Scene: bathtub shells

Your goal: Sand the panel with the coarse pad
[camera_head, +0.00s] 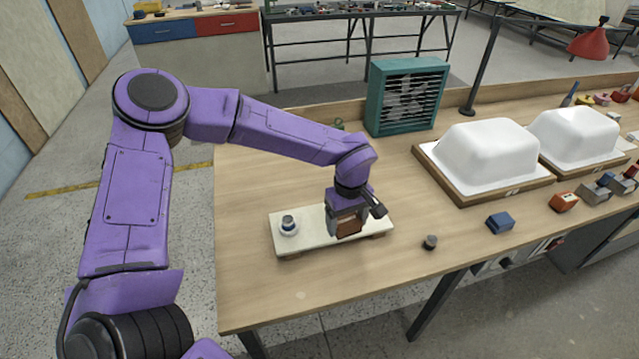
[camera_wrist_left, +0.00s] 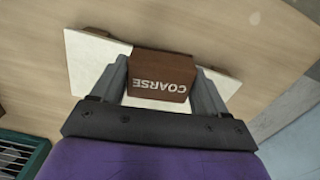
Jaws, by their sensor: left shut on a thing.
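My left gripper (camera_head: 347,222) is shut on a brown block marked COARSE, the coarse pad (camera_head: 348,224). In the left wrist view the pad (camera_wrist_left: 160,77) sits between the two fingers of the left gripper (camera_wrist_left: 160,85), its lettering facing the camera. The pale flat panel (camera_head: 312,237) lies on the workbench, and the pad is over its right part. I cannot tell whether the pad touches the panel. The panel also shows in the left wrist view (camera_wrist_left: 92,62), partly hidden by the pad and fingers. My right gripper is not in view.
A small round metal object (camera_head: 288,226) stands on the panel's left end. A teal fan (camera_head: 405,97) stands behind. White shells (camera_head: 485,152) on wooden bases are at the right. A blue block (camera_head: 499,223) and dark knob (camera_head: 430,242) lie near the front edge. The bench's left part is clear.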

